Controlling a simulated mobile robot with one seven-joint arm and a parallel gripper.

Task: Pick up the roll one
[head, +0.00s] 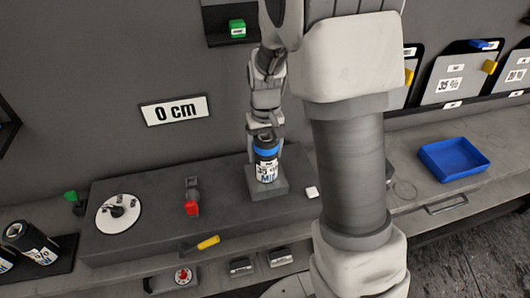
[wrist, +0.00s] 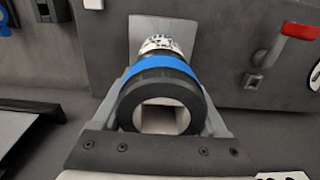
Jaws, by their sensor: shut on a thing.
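The roll (head: 267,168) is a black cylinder with a blue band and a white label reading 35 %. It stands upright on a small grey block on the dark bench in the head view. My gripper (head: 265,137) is above it, with its fingers at the roll's upper part. In the wrist view the roll (wrist: 160,88) lies between the two fingers of my gripper (wrist: 162,110), its hollow end facing the camera. The gripper is shut on it.
A white dial (head: 118,214), a red-handled part (head: 191,207) and a yellow-handled tool (head: 207,242) are left of the roll. A blue tray (head: 454,158) is at right. A 0 cm sign (head: 175,110) hangs behind.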

